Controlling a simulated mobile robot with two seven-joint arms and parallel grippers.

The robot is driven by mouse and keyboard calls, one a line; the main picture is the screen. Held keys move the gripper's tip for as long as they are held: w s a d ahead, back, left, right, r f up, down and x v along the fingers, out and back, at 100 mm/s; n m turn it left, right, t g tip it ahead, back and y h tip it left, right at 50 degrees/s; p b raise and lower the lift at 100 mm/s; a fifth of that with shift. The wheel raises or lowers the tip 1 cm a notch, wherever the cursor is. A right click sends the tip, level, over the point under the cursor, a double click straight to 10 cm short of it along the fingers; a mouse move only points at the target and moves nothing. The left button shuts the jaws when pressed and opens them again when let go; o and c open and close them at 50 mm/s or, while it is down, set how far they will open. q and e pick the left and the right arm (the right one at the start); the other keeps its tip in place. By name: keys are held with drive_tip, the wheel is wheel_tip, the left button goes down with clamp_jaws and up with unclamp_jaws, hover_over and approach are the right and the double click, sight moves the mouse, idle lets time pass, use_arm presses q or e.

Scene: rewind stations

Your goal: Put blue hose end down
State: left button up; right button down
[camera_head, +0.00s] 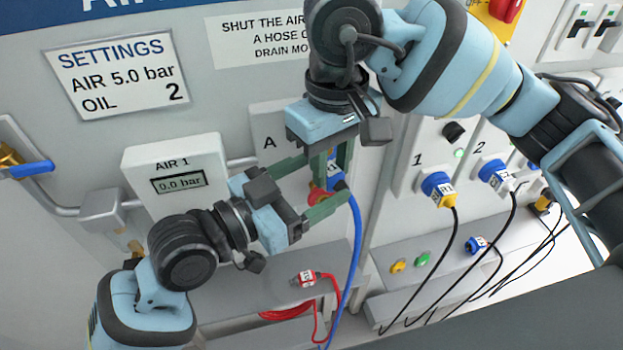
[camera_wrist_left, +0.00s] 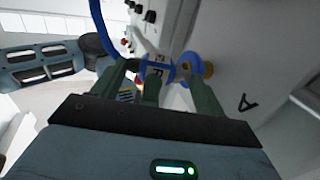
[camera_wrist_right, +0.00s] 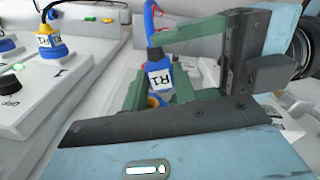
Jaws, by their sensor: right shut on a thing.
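The blue hose end (camera_head: 338,182) is a blue plug with a white label, in front of panel A in the head view. Its blue hose (camera_head: 356,235) hangs down to the right of the panel. My right gripper (camera_head: 335,160), coming from above, is shut on the blue hose end. The right wrist view shows its label (camera_wrist_right: 160,77) between the green fingers. My left gripper (camera_head: 303,186) has its fingers spread on either side of the hose end, and looks open. A blue ring and brass fitting (camera_wrist_left: 207,69) sit beside the hose end. Whether they touch is unclear.
A red hose end (camera_head: 305,279) lies on the low grey ledge (camera_head: 240,295) with red hose around it. Black cables hang from blue plugs (camera_head: 437,187) at right. A blue-handled valve (camera_head: 32,169) and the AIR 1 gauge (camera_head: 178,183) are at left.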

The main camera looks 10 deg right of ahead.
sight(331, 170)
drive_tip(key=c, duration=1)
unclamp_jaws()
drive_tip(key=shift+c, duration=0.2)
wheel_tip(331, 170, up, 12)
